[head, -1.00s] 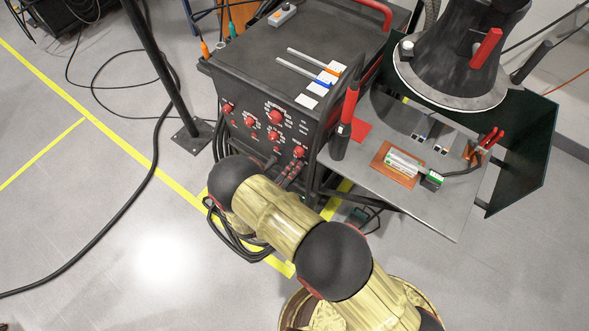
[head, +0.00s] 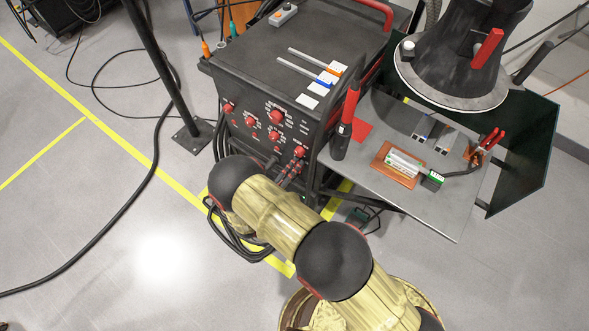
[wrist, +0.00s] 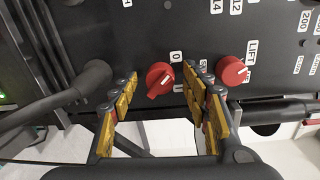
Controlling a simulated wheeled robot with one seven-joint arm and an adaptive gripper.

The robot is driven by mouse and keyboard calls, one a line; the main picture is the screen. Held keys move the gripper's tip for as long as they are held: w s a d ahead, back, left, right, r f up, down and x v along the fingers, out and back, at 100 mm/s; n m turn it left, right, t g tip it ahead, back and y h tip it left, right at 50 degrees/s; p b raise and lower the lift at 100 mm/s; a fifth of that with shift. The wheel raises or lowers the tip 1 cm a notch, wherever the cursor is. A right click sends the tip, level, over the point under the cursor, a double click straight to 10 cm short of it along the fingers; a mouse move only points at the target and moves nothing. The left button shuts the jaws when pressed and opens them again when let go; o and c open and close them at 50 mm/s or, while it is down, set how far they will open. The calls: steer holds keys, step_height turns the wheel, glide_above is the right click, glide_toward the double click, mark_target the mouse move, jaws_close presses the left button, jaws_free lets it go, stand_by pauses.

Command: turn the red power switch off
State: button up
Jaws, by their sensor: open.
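The red power switch (wrist: 160,80) is a red rotary knob on the black panel in the wrist view, with a white "0" above and to its right. Its raised grip is tilted, its lower end toward the lower left. My gripper (wrist: 164,75) is open, one yellow-padded finger on each side of the knob. Gaps show between the knob and both fingers; I cannot tell whether the tips touch the panel. In the head view, several red knobs show on the front of the black cabinet (head: 300,45); I cannot tell which is the switch.
A second red knob (wrist: 233,72) marked "LIFT" sits just right of the right finger. A thick black cable (wrist: 65,95) runs close by the left finger. A grey shelf (head: 440,215) juts out from the cabinet's right side. A dark post (head: 160,60) stands left.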

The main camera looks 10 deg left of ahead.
steer(key=v, duration=1.2)
stand_by(0.4)
